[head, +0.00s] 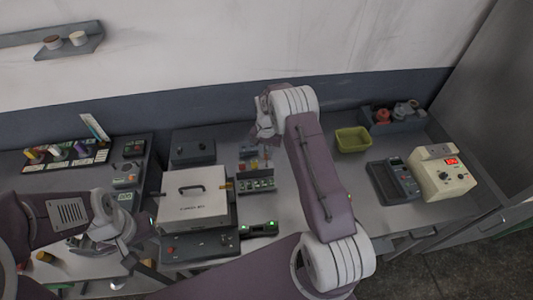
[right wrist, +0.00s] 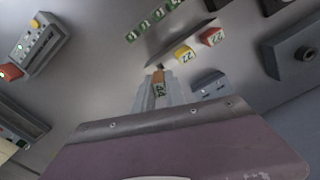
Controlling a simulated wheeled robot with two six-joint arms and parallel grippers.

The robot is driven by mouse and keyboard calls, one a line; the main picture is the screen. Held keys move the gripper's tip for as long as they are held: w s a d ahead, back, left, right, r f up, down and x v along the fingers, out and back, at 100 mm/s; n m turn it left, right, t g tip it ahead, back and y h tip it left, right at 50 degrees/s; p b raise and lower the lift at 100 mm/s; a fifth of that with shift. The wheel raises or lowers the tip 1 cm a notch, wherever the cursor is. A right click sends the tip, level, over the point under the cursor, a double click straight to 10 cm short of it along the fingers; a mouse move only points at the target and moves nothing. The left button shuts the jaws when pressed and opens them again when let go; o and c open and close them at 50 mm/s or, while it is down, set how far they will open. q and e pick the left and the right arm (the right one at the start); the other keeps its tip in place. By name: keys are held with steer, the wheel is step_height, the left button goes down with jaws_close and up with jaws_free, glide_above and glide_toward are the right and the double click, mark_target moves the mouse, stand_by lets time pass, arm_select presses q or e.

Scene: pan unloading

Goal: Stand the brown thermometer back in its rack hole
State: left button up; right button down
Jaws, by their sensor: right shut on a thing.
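The grey rack (right wrist: 180,42) lies just beyond the fingertips, with a row of green number labels. A yellow-tagged piece (right wrist: 184,53) and a red-tagged piece (right wrist: 212,37) stand by the rack. In the head view the rack (head: 257,186) is at the middle of the bench, and my right gripper (head: 262,136) is behind it, partly hidden. My left gripper (head: 118,240) is at lower left; its fingers are unclear.
A white-lidded box (head: 192,200) stands left of the rack, and a dark box (head: 193,151) stands behind it. A green-lit device (head: 258,229) is in front of the rack. A yellow-green bin (head: 352,140) and a cream meter (head: 443,178) are to the right.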

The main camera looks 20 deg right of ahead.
steer(key=shift+f+b, duration=1.95)
steer(key=shift+f, duration=0.7)
stand_by(1.1)
steer(key=c, duration=1.3)
jaws_free()
steer(key=shift+r, duration=0.1)
steer(key=shift+r+b, duration=0.3)
steer(key=shift+r, duration=0.05)
step_height(320, 180, up, 8)
steer(key=shift+r+b, duration=0.15)
steer(key=shift+b, duration=0.95)
